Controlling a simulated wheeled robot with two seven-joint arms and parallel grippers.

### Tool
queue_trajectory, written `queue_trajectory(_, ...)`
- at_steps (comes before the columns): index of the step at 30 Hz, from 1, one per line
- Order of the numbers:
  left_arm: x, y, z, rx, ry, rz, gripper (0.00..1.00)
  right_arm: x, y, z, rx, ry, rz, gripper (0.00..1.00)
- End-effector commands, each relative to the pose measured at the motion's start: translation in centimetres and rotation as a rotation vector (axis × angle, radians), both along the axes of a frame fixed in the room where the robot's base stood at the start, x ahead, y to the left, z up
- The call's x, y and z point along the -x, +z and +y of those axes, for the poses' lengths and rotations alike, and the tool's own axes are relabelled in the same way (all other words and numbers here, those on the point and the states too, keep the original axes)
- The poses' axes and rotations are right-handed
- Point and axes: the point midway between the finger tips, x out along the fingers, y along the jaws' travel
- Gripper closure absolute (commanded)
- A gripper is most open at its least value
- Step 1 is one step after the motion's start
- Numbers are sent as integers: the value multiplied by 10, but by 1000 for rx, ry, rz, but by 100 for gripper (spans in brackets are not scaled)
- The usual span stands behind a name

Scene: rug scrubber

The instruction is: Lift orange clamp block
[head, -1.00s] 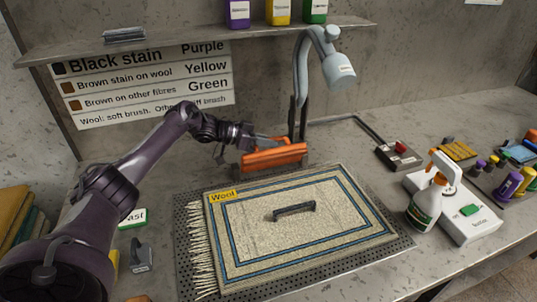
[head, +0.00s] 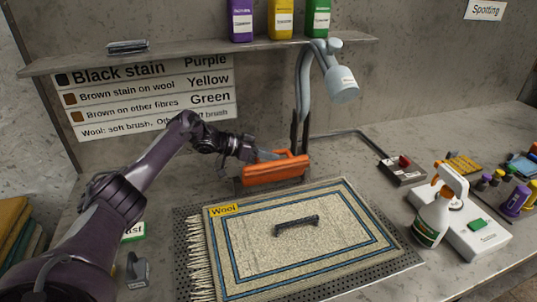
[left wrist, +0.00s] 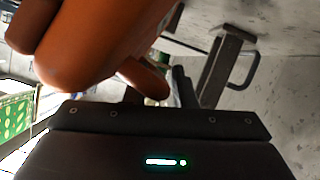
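The orange clamp block (head: 275,170) lies across the far edge of the rug area, left of the lamp's base. My left gripper (head: 266,154) is at its upper side, with the fingers against it. In the left wrist view the orange block (left wrist: 95,40) is large and close, and part of it passes between the dark fingers (left wrist: 157,92). The fingers look closed on it, though their tips are partly hidden. I cannot tell whether the block is clear of the surface below. My right gripper is not in view.
A lamp (head: 342,84) stands close behind the block. A spray bottle (head: 432,220), a white device (head: 480,238) and a red-button box (head: 402,169) are at right.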

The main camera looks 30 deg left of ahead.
Motion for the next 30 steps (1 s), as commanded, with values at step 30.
queue_trajectory(30, 48, 30, 53, 0, -1, 1, 77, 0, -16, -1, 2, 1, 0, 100)
